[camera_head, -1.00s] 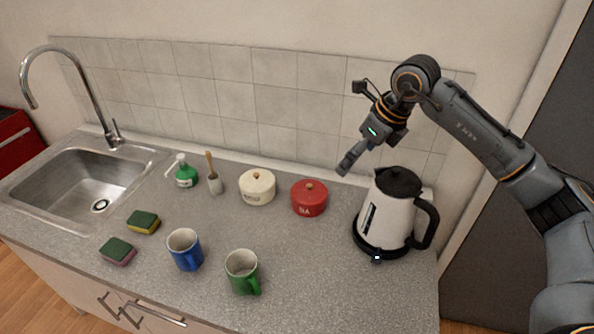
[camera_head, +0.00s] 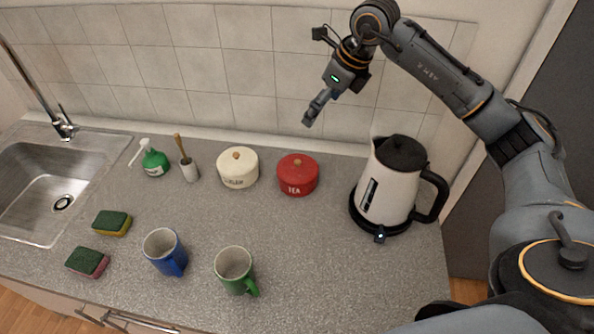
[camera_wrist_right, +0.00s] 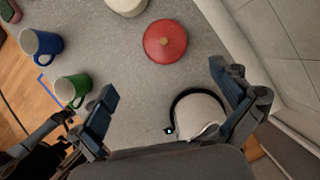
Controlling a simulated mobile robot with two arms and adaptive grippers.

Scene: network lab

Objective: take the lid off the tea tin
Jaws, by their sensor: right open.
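The red tea tin (camera_head: 298,180), marked TEA, stands upright on the counter left of the kettle. Its red lid (camera_head: 298,162) with a brown knob sits on top. In the right wrist view the lid (camera_wrist_right: 165,41) shows from above, beyond the fingertips. My right gripper (camera_head: 312,114) hangs in the air above and behind the tin, apart from it. In the right wrist view the right gripper (camera_wrist_right: 165,85) has its two fingers wide apart with nothing between them. My left gripper is not in view.
A white kettle (camera_head: 389,180) stands right of the tin, and a cream canister (camera_head: 238,168) left of it. A blue mug (camera_head: 163,252) and a green mug (camera_head: 234,269) stand in front. The tiled wall (camera_head: 215,70) is close behind. Counter before the tin is clear.

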